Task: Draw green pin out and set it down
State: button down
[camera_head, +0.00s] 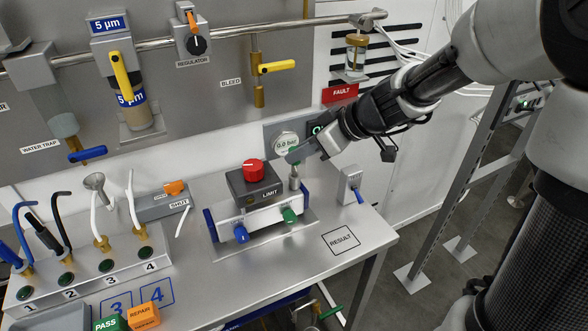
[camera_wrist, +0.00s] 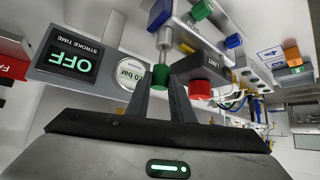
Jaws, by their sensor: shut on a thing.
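The green pin (camera_wrist: 160,77) shows as a green head between my gripper's two fingers in the wrist view. In the head view only a bit of green (camera_head: 296,150) shows at the fingertips. My gripper (camera_head: 291,154) is shut on it, reaching in from the right.
The black LIMIT block with a red knob (camera_head: 253,171) stands close left of my gripper. Blue (camera_head: 241,234) and green (camera_head: 289,215) knobs face front. A gauge (camera_head: 286,143) is on the wall behind. The RESULT square (camera_head: 341,240) on the bench is bare.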

dwell(0.3)
notch_tip(320, 180, up, 6)
jog(key=p, duration=0.2)
dwell(0.5)
jog(key=shift+r, duration=0.15)
